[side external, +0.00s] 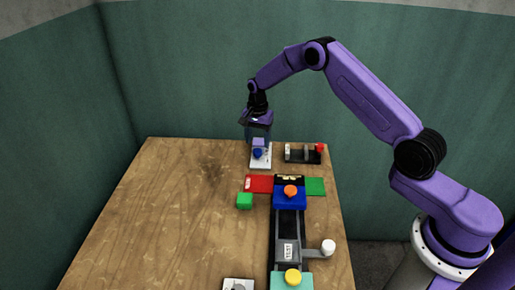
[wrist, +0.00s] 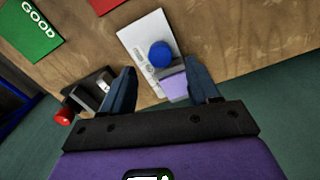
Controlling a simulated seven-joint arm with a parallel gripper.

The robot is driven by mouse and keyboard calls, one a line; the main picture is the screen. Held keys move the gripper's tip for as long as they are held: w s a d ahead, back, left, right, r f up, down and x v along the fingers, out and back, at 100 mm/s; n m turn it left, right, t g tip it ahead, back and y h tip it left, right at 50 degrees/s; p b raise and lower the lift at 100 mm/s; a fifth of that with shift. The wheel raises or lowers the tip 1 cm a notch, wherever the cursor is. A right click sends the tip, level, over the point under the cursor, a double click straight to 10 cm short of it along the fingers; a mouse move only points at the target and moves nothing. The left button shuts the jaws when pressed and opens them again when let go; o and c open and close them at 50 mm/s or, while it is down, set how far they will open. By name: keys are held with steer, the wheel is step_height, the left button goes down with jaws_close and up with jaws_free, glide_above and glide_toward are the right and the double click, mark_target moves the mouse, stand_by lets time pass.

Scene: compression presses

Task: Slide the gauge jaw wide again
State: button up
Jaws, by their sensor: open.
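The gauge appears to be the white marked plate (side external: 267,163) at the far end of the table, also in the wrist view (wrist: 138,37). A blue round knob (wrist: 161,54), likely on the gauge jaw, stands on it; it also shows in the side view (side external: 257,153). A lavender block (wrist: 174,84) lies beside the knob with a grey piece next to it. My gripper (wrist: 160,84) is open above this end of the plate, the lavender block between its fingers, nearer the right one. In the side view my gripper (side external: 258,138) hides part of the gauge; contact cannot be told.
A black fixture with a red knob (side external: 319,147) stands close right of the gauge. The table's left side is clear.

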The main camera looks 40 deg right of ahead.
mark_target(257, 150)
steer(key=shift+f, duration=2.2)
